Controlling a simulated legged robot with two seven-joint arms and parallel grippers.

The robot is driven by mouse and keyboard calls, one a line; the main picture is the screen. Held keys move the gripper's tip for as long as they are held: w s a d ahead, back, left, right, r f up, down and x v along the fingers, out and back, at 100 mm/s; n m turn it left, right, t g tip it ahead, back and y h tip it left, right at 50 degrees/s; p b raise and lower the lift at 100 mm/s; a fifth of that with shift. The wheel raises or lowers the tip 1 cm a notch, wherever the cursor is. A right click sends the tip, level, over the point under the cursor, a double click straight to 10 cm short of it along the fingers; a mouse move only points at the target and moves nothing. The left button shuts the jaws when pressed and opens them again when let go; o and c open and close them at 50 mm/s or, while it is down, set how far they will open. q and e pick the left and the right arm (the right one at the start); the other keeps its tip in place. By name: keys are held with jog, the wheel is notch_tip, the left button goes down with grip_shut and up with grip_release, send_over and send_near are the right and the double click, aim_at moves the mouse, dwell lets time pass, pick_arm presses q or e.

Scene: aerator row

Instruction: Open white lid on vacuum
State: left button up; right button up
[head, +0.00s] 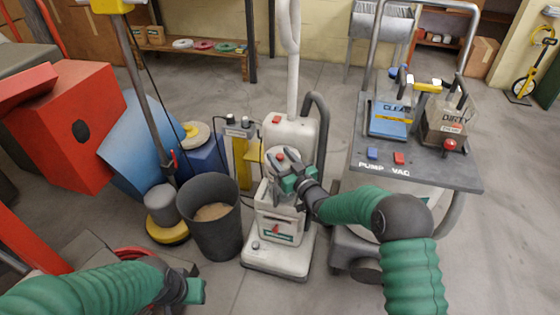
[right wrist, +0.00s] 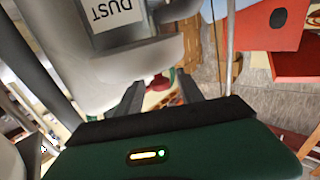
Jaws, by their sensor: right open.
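The white upright vacuum (head: 291,133) stands on the floor at the centre of the head view, with a pale front housing and a wide white base. A white lid-like top with a red button (head: 281,155) shows on its front housing, partly hidden by my right gripper. My right gripper (head: 282,170) is open at this top; whether it touches is unclear. In the right wrist view its fingers (right wrist: 160,95) are apart with nothing clearly between them, beside a pale part labelled DUST (right wrist: 112,12). My left gripper (head: 195,291) is low at the left; its jaws are unclear.
A dark bucket (head: 215,238) stands left of the vacuum, beside a floor polisher (head: 168,230). A grey machine (head: 420,165) with CLEAN and DIRTY tanks stands close on the right. A red box (head: 75,125) is at the left. Open floor (head: 500,240) lies at the far right.

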jog(key=shift+w+a+r, duration=0.1)
jog(key=shift+w+a, duration=0.05)
jog(key=shift+w, duration=0.1)
jog(key=shift+c, duration=0.4)
grip_shut()
dwell(0.9)
